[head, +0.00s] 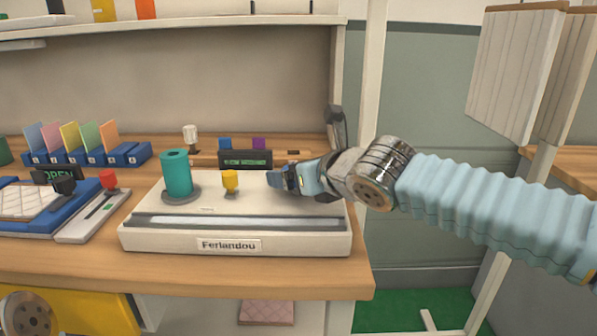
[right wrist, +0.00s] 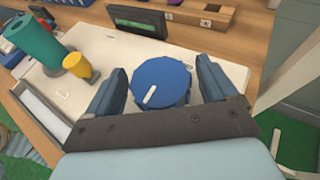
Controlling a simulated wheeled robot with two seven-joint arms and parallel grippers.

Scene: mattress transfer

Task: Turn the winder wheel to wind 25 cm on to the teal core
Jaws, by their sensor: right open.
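The teal core (head: 176,174) stands upright on a grey disc at the left of the white winder (head: 238,244), and it also shows in the right wrist view (right wrist: 32,40). The winder wheel is a round blue knob (right wrist: 162,80) with a white mark on its top. My right gripper (right wrist: 160,85) is open, with one finger on each side of the wheel. I cannot tell whether the fingers touch it. In the head view my right gripper (head: 282,180) hides most of the wheel. My left gripper is not in view.
A yellow knob (head: 230,181) stands between core and wheel. A dark display (head: 245,159) stands behind the winder. To the left are a slider with a red knob (head: 108,180), a blue tray (head: 85,192) and a row of coloured cards (head: 70,138).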

